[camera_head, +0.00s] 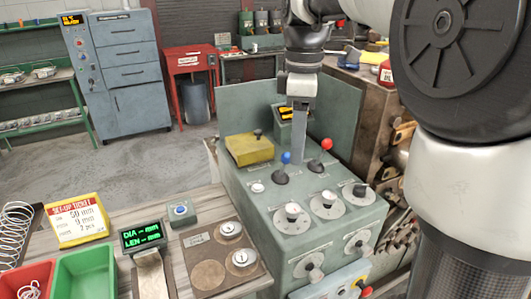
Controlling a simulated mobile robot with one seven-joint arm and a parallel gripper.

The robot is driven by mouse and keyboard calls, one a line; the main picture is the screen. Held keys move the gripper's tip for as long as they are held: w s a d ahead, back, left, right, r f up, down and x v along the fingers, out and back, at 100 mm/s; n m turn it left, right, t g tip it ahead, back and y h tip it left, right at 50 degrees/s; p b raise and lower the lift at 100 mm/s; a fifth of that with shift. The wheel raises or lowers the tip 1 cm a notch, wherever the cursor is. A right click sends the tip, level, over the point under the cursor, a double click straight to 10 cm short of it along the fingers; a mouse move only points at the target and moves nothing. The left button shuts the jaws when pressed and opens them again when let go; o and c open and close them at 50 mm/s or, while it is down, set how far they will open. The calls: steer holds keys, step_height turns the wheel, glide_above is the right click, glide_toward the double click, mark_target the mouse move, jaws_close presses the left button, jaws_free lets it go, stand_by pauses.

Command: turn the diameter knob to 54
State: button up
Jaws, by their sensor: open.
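The green machine cabinet (240,185) carries several knobs on pale dials. Three stand along its top: a left knob (292,212), a middle knob (328,199) and a right knob (360,191). Another knob (310,268) is on its front face. Their labels and scales are too small to read, so I cannot tell which is the diameter knob. My gripper (298,155) points down above the back of the cabinet, behind the top knobs and apart from them. It is open, seen nearly edge-on, with nothing visible in it.
A yellow block (249,149) is at the left. The yellow set-up ticket (77,220) and a green display (143,236) stand on the bench.

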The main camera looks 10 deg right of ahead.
mark_target(293, 207)
step_height(293, 207, down, 17)
steer(key=shift+s+r+b, duration=0.1)
steer(key=shift+b, duration=1.15)
steer(key=c, duration=1)
steer(key=shift+c, duration=0.2)
